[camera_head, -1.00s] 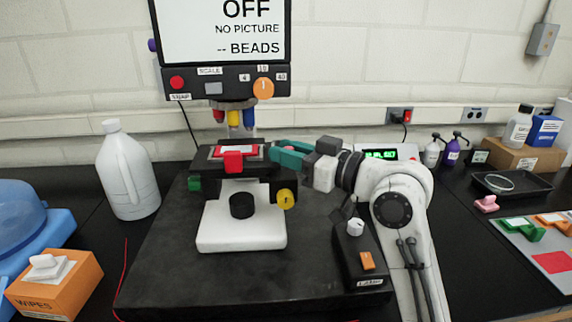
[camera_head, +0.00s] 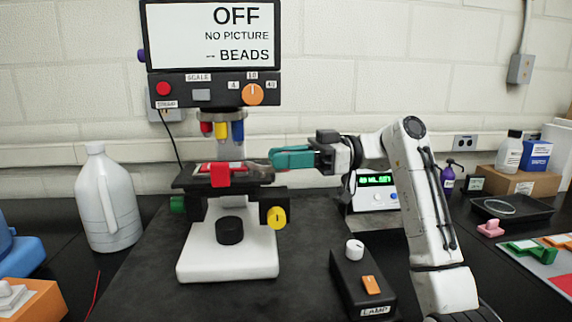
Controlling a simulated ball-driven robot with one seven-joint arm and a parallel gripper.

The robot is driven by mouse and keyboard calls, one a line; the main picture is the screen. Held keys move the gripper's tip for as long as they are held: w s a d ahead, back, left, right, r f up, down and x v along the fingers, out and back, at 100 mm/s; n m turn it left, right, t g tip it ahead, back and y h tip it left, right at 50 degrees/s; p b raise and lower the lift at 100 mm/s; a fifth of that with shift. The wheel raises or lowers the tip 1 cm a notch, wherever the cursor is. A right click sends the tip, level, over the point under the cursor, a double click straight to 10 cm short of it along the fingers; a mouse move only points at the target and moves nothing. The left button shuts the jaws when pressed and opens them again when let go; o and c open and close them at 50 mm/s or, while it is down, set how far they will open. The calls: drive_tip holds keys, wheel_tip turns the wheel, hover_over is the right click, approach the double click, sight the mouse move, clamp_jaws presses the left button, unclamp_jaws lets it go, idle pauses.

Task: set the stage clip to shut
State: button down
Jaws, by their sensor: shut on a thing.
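The microscope's black stage (camera_head: 190,182) carries a slide with a red border (camera_head: 212,167) and a red tab (camera_head: 220,178) hanging over its front edge. The stage clip (camera_head: 258,169) appears as a small dark greyish piece at the stage's right end, beside the slide; its exact position is too small to tell. My gripper (camera_head: 275,159), with teal fingers, reaches in from the right at stage height. Its fingers are shut on the clip, and the fingertips hide part of it.
The objectives (camera_head: 222,130) hang just above the stage. A yellow knob (camera_head: 276,217) sits below my gripper. The lamp box (camera_head: 362,283) stands front right, a meter (camera_head: 375,190) behind it. A white jug (camera_head: 108,200) is at left. The screen (camera_head: 212,35) reads OFF, NO PICTURE.

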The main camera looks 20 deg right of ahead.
drive_tip(key=shift+w+f+n+g, duration=0.1)
drive_tip(key=shift+w+n+g, duration=0.1)
drive_tip(key=shift+n+g, duration=0.45)
drive_tip(key=c, duration=1.1)
unclamp_jaws()
drive_tip(key=shift+d, duration=0.15)
drive_tip(key=d, duration=0.7)
drive_tip(key=s+d+b, duration=0.1)
drive_tip(key=d, duration=0.2)
drive_tip(key=shift+d, duration=0.25)
